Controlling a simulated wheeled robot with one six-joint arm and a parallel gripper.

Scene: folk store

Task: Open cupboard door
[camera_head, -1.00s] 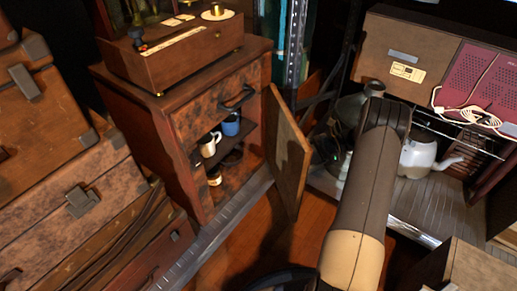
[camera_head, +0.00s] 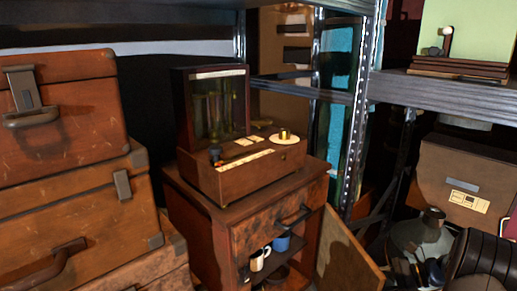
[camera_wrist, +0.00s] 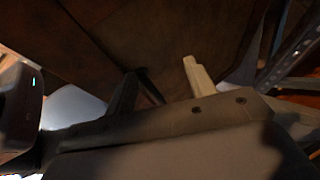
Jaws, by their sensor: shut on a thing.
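The cupboard (camera_head: 200,235) is a small reddish-brown wooden cabinet at the lower middle of the head view. Its door (camera_head: 345,260) stands swung outward on the right side, and its lower part is cut off by the frame. A drawer with a dark handle (camera_head: 294,214) sits above the opening. A white mug (camera_head: 260,259) and a blue mug (camera_head: 281,242) show on the shelf inside. In the wrist view, my gripper (camera_wrist: 170,82) has one dark and one pale finger, close to a brown wooden surface. It is shut on the door, though the exact contact is hard to see.
A brown box with a glass-fronted upright part (camera_head: 240,178) stands on the cupboard. Stacked suitcases (camera_head: 70,150) fill the left. A metal shelf post (camera_head: 355,120) rises behind the door. A grey kettle-like object (camera_head: 422,238) and a beige case (camera_head: 465,180) are at the right.

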